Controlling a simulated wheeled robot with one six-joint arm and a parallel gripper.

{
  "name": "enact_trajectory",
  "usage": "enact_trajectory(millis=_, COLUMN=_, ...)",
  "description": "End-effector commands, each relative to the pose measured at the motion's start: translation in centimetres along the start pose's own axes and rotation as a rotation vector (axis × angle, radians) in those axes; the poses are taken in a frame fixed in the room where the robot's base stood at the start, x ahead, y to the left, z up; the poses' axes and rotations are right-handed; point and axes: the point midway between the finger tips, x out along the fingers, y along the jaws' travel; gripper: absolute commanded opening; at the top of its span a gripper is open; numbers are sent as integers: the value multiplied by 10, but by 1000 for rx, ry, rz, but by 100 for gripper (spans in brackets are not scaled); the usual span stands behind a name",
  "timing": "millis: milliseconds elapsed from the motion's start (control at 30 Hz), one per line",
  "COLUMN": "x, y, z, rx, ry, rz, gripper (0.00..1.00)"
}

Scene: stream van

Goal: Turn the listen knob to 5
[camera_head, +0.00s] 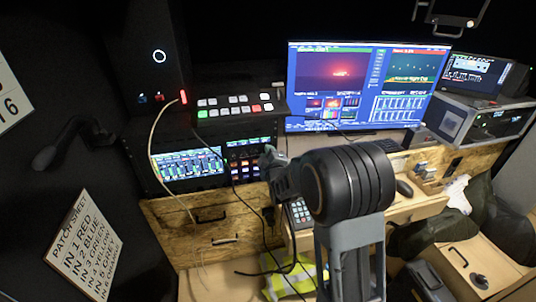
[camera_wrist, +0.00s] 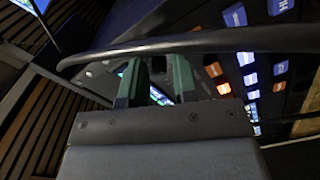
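My gripper (camera_wrist: 158,66) shows two green fingers standing apart, with a gap between them and nothing clearly held. It faces a dark panel with rows of lit orange, white and blue buttons (camera_wrist: 250,75). In the head view, my gripper end is small and dark beside the panel with lit buttons (camera_head: 244,162), partly hidden by my own arm. I cannot make out the listen knob in either view; the fingers and a cable cover part of the panel.
A black cable (camera_wrist: 200,42) crosses just in front of my fingers. In the head view, a level-meter screen (camera_head: 188,165) sits left of the button panel and a switcher (camera_head: 236,104) above it. A large monitor (camera_head: 358,85) stands to the right. Loose cables hang before the wooden drawer (camera_head: 205,230).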

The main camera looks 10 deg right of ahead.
Motion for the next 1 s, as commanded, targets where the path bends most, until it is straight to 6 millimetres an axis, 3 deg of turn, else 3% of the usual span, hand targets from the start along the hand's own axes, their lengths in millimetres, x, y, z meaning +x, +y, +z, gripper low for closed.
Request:
enact_trajectory(millis=100, x=0, y=0, z=0, rx=0, ry=0, rz=0, gripper=27)
enact_trajectory(millis=400, x=0, y=0, z=0, rx=0, ry=0, rz=-1, gripper=0)
enact_trajectory(millis=767, x=0, y=-3, z=2, rx=50, ry=0, rz=0, gripper=0)
enact_trajectory(millis=1000, x=0, y=-7, z=3, rx=217, ry=2, rz=2, gripper=0)
